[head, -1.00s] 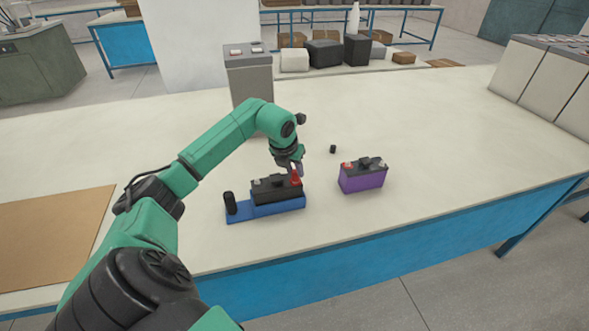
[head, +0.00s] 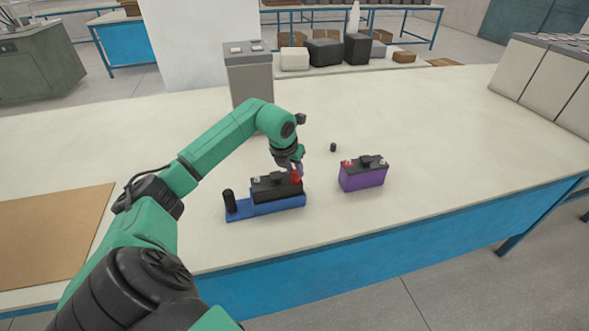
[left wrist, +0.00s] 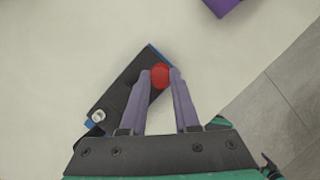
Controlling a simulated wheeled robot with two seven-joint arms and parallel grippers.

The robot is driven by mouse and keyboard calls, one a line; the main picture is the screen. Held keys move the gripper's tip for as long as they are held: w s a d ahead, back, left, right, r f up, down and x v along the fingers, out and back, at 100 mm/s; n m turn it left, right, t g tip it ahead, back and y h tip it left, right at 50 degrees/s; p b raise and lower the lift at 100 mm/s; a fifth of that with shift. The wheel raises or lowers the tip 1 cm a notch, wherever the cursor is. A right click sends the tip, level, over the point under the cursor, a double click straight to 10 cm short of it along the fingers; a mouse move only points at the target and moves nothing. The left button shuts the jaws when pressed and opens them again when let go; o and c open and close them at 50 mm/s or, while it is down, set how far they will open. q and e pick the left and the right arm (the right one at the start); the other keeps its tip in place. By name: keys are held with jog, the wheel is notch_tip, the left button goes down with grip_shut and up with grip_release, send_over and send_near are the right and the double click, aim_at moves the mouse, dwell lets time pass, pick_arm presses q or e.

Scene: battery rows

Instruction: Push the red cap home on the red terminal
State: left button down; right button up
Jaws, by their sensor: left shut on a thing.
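My left gripper (head: 295,169) is shut on the red cap (head: 296,179), with one finger on each side of it in the left wrist view (left wrist: 160,76). The cap is at the right end of the black battery (head: 268,188), over where a terminal is hidden beneath it. I cannot tell how far down the cap sits. My right gripper is not in view.
A black cylinder (head: 229,201) stands at the tray's left end. A purple battery (head: 364,177) with a red cap stands to the right. A small black cap (head: 333,147) lies behind. A brown board (head: 50,240) lies at left. The table (head: 450,150) is clear at right.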

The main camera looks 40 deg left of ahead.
pick_arm(q)
jog(key=shift+c, duration=0.5)
grip_release()
jog(key=shift+r+p, duration=2.5)
jog(key=shift+r, duration=0.95)
